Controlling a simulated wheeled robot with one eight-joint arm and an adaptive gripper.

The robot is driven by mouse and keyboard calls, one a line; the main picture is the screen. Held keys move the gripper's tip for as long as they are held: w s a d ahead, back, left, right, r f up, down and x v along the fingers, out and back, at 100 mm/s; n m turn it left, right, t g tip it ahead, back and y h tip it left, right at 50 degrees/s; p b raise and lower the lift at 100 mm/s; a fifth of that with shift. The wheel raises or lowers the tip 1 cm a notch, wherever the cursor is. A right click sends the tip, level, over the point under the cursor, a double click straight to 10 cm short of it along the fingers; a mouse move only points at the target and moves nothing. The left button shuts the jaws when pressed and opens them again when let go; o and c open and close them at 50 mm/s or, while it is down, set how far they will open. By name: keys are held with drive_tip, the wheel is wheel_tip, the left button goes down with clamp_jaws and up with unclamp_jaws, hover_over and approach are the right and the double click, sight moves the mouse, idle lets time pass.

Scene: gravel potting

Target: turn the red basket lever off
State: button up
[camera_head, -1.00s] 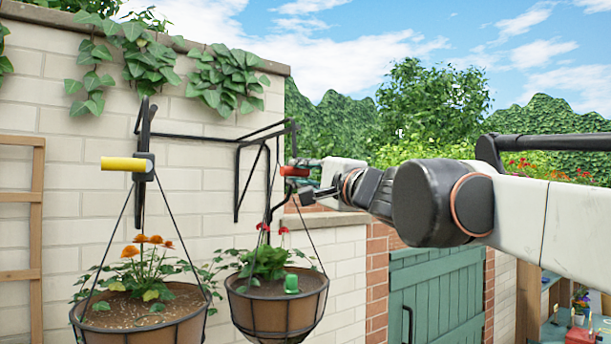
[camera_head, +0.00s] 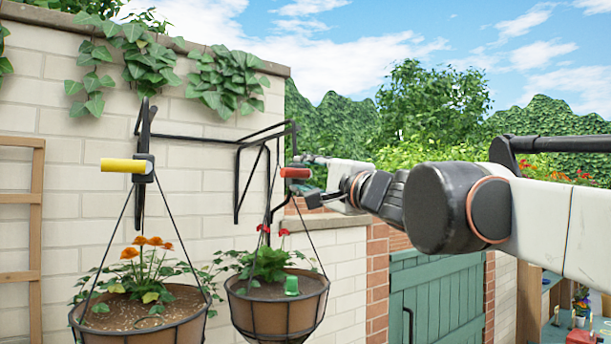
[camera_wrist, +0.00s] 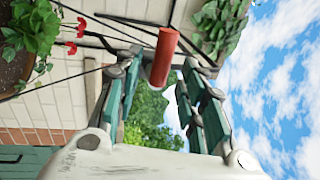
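The red basket lever (camera_head: 296,173) is a short red bar at the end of the right hanging basket's bracket, lying roughly level in the head view. In the wrist view the red lever (camera_wrist: 162,60) shows between the far ends of the fingers. My gripper (camera_head: 309,181) is open just right of the lever, with one finger above and one below. In the wrist view my gripper (camera_wrist: 160,78) has a gap on both sides of the lever, and I see no grip on it. The right basket (camera_head: 277,312) hangs below with red flowers and a small green object.
A yellow lever (camera_head: 123,165) sits on the left bracket above another hanging basket (camera_head: 140,332) with orange flowers. Black brackets and hanging rods surround the red lever. A pale brick wall (camera_head: 90,215) stands behind. A green gate (camera_head: 437,295) is below my arm.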

drive_tip(key=v, duration=1)
drive_tip(key=shift+s, duration=0.15)
drive_tip(key=shift+d, duration=0.1)
drive_tip(key=s+f+n+g+h+b, duration=0.1)
drive_tip(key=s+f+n+g+b, duration=0.35)
drive_tip(key=f, duration=1.15)
drive_tip(key=s+f+n+h+b, duration=0.1)
drive_tip(key=s+f+b, duration=0.1)
drive_tip(key=f+b, duration=0.95)
drive_tip(key=s+f+n+g+h+b, duration=0.1)
drive_tip(key=s+f+n+g+b, duration=0.15)
drive_tip(key=f, duration=1.75)
drive_tip(key=s+d+f+n+g+h+b, duration=0.1)
drive_tip(key=s+d+f+h+b, duration=0.1)
drive_tip(key=f, duration=0.9)
drive_tip(key=s+d+f+n+g+h+b, duration=0.1)
drive_tip(key=s+d+f+h+b, duration=0.2)
drive_tip(key=f, duration=0.9)
drive_tip(key=s+d+f+n+h+b, duration=0.1)
drive_tip(key=s+d+f+h+b, duration=0.2)
drive_tip(key=d+f+b, duration=0.6)
wheel_tip(320, 180, down, 3)
drive_tip(key=s+b, duration=0.1)
drive_tip(key=s, duration=0.1)
drive_tip(key=shift+s+g+b, duration=0.3)
drive_tip(key=shift+g+b, duration=0.1)
drive_tip(key=shift+f, duration=0.15)
